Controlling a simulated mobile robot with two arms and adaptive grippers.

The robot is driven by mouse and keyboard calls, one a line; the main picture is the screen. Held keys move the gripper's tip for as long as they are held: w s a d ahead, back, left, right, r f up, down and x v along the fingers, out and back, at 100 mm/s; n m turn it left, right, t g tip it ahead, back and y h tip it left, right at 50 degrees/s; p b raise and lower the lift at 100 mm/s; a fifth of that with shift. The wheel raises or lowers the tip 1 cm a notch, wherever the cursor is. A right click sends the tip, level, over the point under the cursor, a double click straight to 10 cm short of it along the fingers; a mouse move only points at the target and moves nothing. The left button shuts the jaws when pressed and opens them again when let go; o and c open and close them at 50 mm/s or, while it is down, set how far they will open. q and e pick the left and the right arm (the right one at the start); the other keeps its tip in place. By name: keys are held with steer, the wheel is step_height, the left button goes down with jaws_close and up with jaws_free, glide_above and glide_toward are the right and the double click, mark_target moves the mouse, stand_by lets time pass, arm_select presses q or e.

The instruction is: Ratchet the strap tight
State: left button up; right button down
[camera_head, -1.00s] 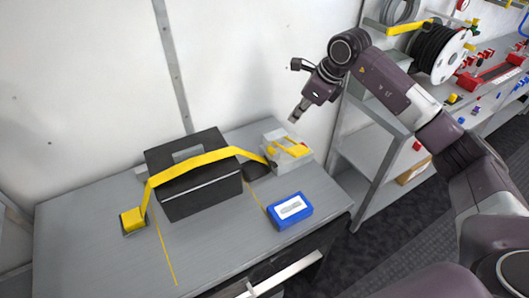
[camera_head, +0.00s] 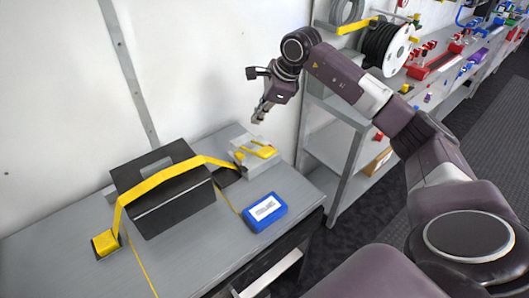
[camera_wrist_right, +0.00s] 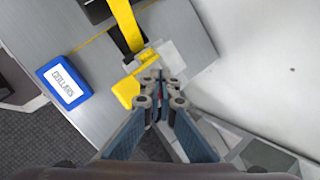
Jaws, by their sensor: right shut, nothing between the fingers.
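The yellow strap (camera_head: 152,181) runs over a black case (camera_head: 170,206) on the grey bench, from a yellow anchor block (camera_head: 104,243) at the left to the grey ratchet (camera_head: 254,156) with yellow parts at the right. In the right wrist view, the strap (camera_wrist_right: 126,24) leads down to the ratchet's yellow handle (camera_wrist_right: 126,91). My right gripper (camera_head: 258,117) is shut and empty, above the ratchet in the head view and apart from it there. In the right wrist view, my right gripper (camera_wrist_right: 152,80) appears beside the yellow handle; contact cannot be told. My left gripper is out of view.
A blue box (camera_head: 265,212) with a white label lies on the bench (camera_head: 62,236) in front of the ratchet. A grey shelf unit with a cable reel (camera_head: 387,47) stands to the right. A white wall is close behind the bench.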

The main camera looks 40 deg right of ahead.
mark_target(270, 151)
steer(key=f+b, duration=0.1)
steer(key=s+f+b, duration=0.1)
steer(key=f, duration=0.1)
steer(key=f+b, duration=0.1)
steer(key=f, duration=0.1)
steer(key=shift+s+d+f+b, duration=0.15)
steer(key=shift+s+b, duration=0.15)
steer(key=shift+s, duration=0.05)
steer(key=shift+s+f+b, duration=0.4)
steer(key=shift+f+b, duration=0.4)
steer(key=shift+f, duration=0.05)
stand_by(0.4)
steer(key=shift+s+f+b, duration=0.15)
steer(key=shift+f+b, duration=0.2)
steer(key=shift+b, duration=0.05)
steer(key=shift+s+f+b, duration=0.25)
steer(key=shift+f+b, duration=0.4)
steer(key=shift+f, duration=0.05)
steer(key=shift+s+f+b, duration=0.3)
steer(key=shift+f+b, duration=0.4)
steer(key=shift+f, duration=0.05)
steer(key=shift+s+f+b, duration=0.25)
steer(key=shift+f+b, duration=0.4)
steer(key=shift+f, duration=0.05)
stand_by(1.9)
stand_by(0.5)
